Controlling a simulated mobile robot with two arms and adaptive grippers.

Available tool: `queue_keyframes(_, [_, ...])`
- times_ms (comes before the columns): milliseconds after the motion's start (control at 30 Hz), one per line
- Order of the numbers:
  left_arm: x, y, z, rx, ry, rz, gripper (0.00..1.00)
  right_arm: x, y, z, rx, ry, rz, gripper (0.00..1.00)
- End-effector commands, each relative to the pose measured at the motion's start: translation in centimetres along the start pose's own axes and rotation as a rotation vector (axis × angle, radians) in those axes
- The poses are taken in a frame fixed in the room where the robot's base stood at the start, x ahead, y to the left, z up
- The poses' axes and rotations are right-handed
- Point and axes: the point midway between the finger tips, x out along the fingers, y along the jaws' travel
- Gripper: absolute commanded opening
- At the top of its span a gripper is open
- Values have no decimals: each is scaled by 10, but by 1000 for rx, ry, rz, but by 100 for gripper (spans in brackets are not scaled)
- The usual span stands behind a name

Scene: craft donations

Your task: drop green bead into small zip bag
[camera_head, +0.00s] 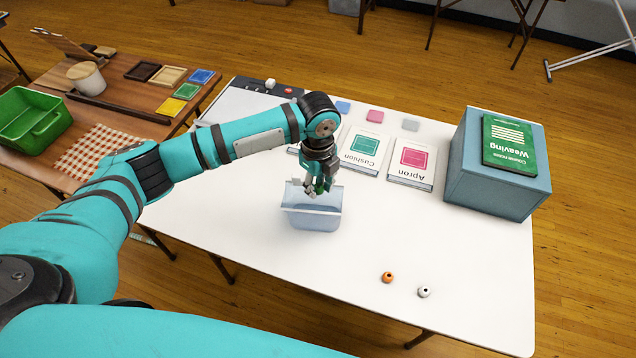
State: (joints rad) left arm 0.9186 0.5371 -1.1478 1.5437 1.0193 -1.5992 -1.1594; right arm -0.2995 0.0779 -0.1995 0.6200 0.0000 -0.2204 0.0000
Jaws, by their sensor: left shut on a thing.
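The small zip bag (312,219) is a clear, bluish open-topped pouch standing upright on the white table. My left gripper (321,188) points down right at the bag's mouth, in front of its back part. It is shut on the green bead (321,184), of which only a little green shows between the fingers. I cannot tell how far the bead is below the bag's rim. My right gripper is out of view.
An orange bead (387,277) and a white bead (424,292) lie near the table's front right. Cushion (365,148) and Apron (411,163) cards lie behind the bag. A blue-grey box (494,185) carries a green Weaving book (514,146).

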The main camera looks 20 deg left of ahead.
Motion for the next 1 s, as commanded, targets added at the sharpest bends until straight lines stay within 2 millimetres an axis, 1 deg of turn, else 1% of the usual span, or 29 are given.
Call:
queue_keyframes(167, [1,0,0,0,0,0,14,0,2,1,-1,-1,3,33])
queue_keyframes(600, [13,0,-1,1,1,1,14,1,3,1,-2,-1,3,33])
queue_keyframes(1000, [13,0,0,0,0,0,14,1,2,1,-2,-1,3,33])
